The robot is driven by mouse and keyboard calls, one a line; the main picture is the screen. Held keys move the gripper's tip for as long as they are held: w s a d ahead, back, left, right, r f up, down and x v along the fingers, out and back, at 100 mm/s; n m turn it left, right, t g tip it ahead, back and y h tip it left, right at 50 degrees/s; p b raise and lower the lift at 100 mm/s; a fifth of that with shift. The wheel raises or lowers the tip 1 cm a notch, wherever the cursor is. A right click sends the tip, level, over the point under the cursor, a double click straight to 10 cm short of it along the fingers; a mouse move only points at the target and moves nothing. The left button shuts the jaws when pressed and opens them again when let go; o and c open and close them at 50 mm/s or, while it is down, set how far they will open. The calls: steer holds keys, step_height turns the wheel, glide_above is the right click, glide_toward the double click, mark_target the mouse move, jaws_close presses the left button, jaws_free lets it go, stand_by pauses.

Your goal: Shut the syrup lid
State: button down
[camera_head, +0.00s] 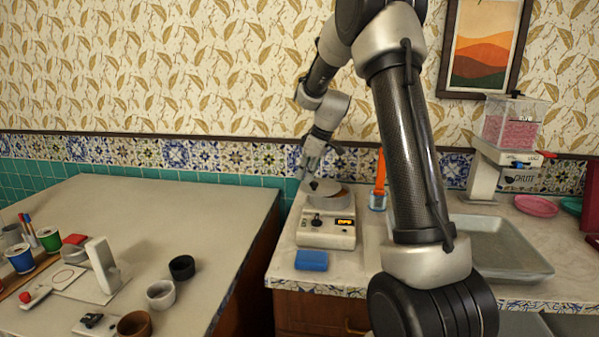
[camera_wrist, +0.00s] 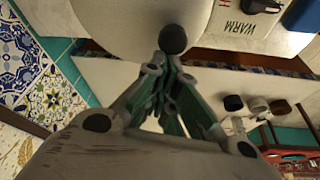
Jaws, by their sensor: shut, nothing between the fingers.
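The syrup warmer (camera_head: 326,229) is a pale box on the right counter, with a dial and a lit orange display on its front. A round grey lid (camera_head: 321,187) lies on its top, and a brown edge shows beside it at the right, so the lid looks off-centre. My gripper (camera_head: 308,174) is right above the lid. In the wrist view my gripper (camera_wrist: 168,72) is shut and empty, its tips close to the dark round knob (camera_wrist: 173,38) on the lid. I cannot tell whether they touch. The front panel reads WARM (camera_wrist: 239,29).
A blue sponge (camera_head: 311,260) lies in front of the warmer. The left counter holds several cups, with a gap between the counters.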

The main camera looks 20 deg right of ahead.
mark_target(313, 184)
steer(key=s+n, duration=0.1)
steer(key=s+d+n, duration=0.1)
steer(key=s+d+n+g, duration=0.1)
steer(key=shift+s+y, duration=0.35)
steer(key=shift+y, duration=0.05)
steer(key=shift+s+d, duration=0.4)
steer(key=shift+s, duration=0.15)
steer(key=shift+a, duration=0.1)
